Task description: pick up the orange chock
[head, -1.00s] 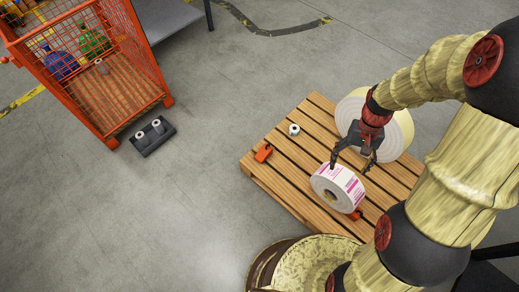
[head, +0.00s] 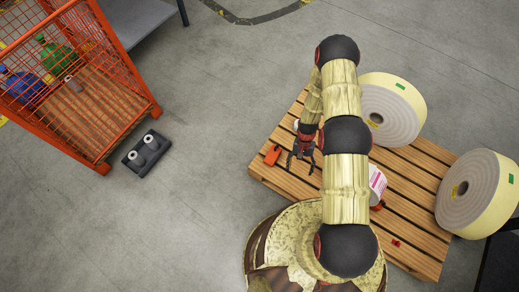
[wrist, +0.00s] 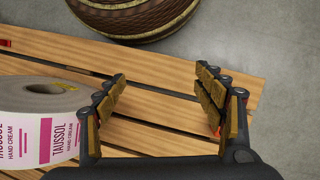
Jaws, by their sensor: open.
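An orange chock (head: 272,155) lies on the wooden pallet (head: 262,172) near its left corner in the head view. A second orange piece (head: 377,207) shows beside the printed label roll (head: 377,182), partly hidden. My gripper (head: 301,166) is open and empty, just right of the left chock and above the pallet slats. In the wrist view, my open fingers (wrist: 162,82) frame bare slats, with the label roll (wrist: 40,115) at the left.
Two large rolls (head: 392,110) (head: 477,195) stand at the right of the pallet. A small red piece (head: 396,242) lies near the front. A black holder with two small rolls (head: 146,153) and an orange mesh cage (head: 140,75) are left. Floor between is clear.

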